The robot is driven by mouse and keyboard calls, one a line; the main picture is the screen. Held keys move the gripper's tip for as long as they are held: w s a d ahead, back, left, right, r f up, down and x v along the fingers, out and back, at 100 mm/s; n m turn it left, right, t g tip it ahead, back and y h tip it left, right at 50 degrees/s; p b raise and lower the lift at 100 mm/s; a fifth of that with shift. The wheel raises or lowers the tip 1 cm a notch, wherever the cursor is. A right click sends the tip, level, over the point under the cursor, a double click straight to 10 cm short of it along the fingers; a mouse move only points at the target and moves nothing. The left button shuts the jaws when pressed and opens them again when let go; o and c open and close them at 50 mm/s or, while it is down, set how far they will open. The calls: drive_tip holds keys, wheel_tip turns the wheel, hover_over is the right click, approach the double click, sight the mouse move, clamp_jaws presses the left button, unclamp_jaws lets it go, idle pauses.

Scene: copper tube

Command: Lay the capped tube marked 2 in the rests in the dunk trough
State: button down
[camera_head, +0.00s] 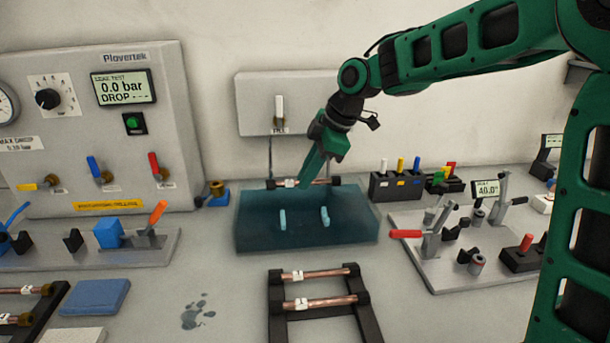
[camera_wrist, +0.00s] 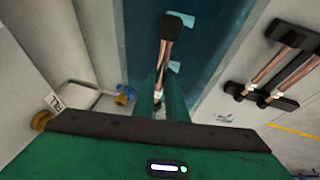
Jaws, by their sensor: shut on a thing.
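My gripper (camera_head: 304,182) is shut on a copper tube (camera_head: 318,183) with black end caps and a white label (camera_head: 287,184); its mark is too small to read. The tube appears level, over the far edge of the dunk trough (camera_head: 362,232). The trough holds dark blue-green liquid, with two pale blue rests, a left one (camera_head: 283,220) and a right one (camera_head: 324,216). In the wrist view the tube (camera_wrist: 166,45) runs between the green fingers, its black cap (camera_wrist: 177,24) beyond them.
A rack (camera_head: 372,325) with two capped, labelled copper tubes (camera_head: 315,275) stands in front of the trough. A clamp fixture (camera_head: 440,272) with a red handle is at right, a test panel (camera_head: 125,135) at left. A brass fitting (camera_head: 217,190) sits left of the trough.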

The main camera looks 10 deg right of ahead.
drive_tip(key=shift+f, duration=4.6)
drive_tip(key=shift+f, duration=0.2)
drive_tip(key=c, duration=1.7)
unclamp_jaws()
drive_tip(key=shift+d+r, duration=0.1)
drive_tip(key=v, duration=1)
drive_tip(key=shift+d+r, duration=0.1)
drive_tip(key=shift+r, duration=0.15)
